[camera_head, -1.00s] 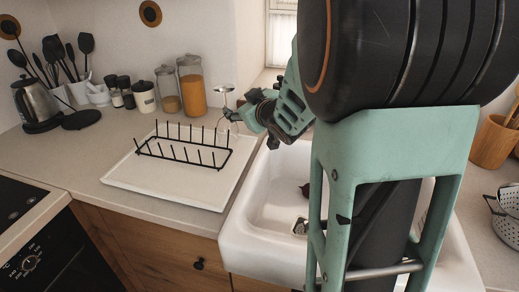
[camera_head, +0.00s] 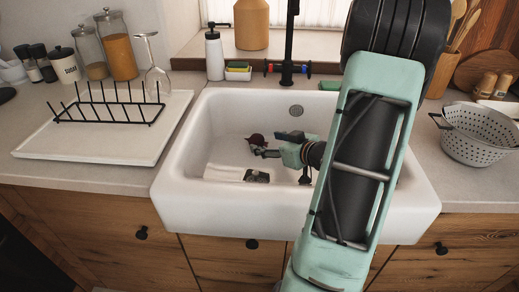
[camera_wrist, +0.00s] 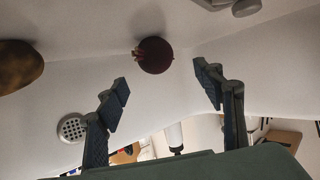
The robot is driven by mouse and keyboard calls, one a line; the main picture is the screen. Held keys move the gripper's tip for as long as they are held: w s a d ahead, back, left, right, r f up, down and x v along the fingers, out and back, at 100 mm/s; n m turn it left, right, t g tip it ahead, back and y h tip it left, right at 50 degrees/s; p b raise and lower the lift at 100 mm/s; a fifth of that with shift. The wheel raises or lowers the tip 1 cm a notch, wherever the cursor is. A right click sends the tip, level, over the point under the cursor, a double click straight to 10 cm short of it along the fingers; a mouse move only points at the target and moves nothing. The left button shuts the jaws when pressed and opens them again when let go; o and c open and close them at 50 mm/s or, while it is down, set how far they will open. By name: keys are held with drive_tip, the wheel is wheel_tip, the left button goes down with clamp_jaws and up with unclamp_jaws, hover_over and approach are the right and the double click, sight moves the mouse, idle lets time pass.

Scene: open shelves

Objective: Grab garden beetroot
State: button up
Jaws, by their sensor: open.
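The garden beetroot, a dark red round thing (camera_head: 257,139), lies in the white sink, left of my gripper (camera_head: 270,146). In the wrist view the beetroot (camera_wrist: 155,56) is just beyond the fingertips, between their lines. My gripper (camera_wrist: 163,82) is open and empty, and its two blue-grey fingers are spread wider than the beetroot. No finger visibly touches it. In the head view the fingers partly overlap the beetroot's right side.
The sink (camera_head: 295,228) has a drain (camera_head: 296,110) at the back and a black faucet (camera_head: 289,45) behind. A brown rounded thing (camera_wrist: 18,66) lies left of the beetroot in the wrist view. A colander (camera_head: 475,140) stands right, a drying rack (camera_head: 108,112) left.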

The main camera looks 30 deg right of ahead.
sight(262, 143)
drive_tip(key=shift+s+d+f, duration=0.35)
drive_tip(key=shift+s+f, duration=0.25)
drive_tip(key=shift+f, duration=0.1)
drive_tip(key=shift+w+f+b, duration=0.1)
drive_tip(key=shift+f+b, duration=0.05)
drive_tip(key=shift+b, duration=0.2)
drive_tip(key=b+x, duration=0.4)
drive_tip(key=x, duration=0.2)
drive_tip(key=shift+w+a, duration=0.1)
drive_tip(key=shift+w, duration=0.5)
drive_tip(key=c, duration=1.3)
